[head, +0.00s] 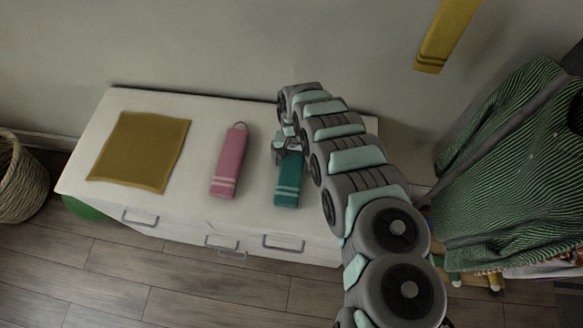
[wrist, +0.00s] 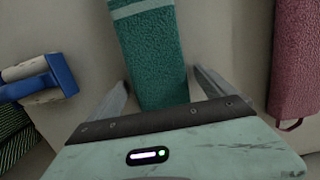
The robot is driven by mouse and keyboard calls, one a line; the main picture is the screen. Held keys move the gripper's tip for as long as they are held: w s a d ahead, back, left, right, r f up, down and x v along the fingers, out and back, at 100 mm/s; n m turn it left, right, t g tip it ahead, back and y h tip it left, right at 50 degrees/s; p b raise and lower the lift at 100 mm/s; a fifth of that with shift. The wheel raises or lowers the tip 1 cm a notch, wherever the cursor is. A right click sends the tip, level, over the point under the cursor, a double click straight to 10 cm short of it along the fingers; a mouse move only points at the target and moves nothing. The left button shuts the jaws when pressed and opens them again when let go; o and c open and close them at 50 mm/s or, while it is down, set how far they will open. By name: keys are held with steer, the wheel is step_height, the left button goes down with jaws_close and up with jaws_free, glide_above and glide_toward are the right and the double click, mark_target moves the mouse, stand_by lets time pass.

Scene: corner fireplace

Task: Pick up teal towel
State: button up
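The teal towel (head: 288,181) lies folded in a narrow strip on the white cabinet top, with pale stripes near its front end. My gripper (head: 284,150) is over the towel's back end, which it hides in the head view. In the wrist view the towel (wrist: 152,58) runs between my two spread fingers, and my gripper (wrist: 162,92) is open with space on both sides of the towel. Whether the fingertips touch the cabinet top is unclear.
A pink towel (head: 229,162) lies left of the teal one, and a mustard cloth (head: 140,152) lies farther left on the cabinet (head: 200,112). A blue-handled object (wrist: 50,80) shows in the wrist view. A wicker basket (head: 18,180) and a green striped cloth (head: 510,170) flank the cabinet.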

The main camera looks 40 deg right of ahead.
steer(key=c, duration=1.5)
steer(key=shift+r, duration=0.1)
steer(key=shift+c, duration=0.2)
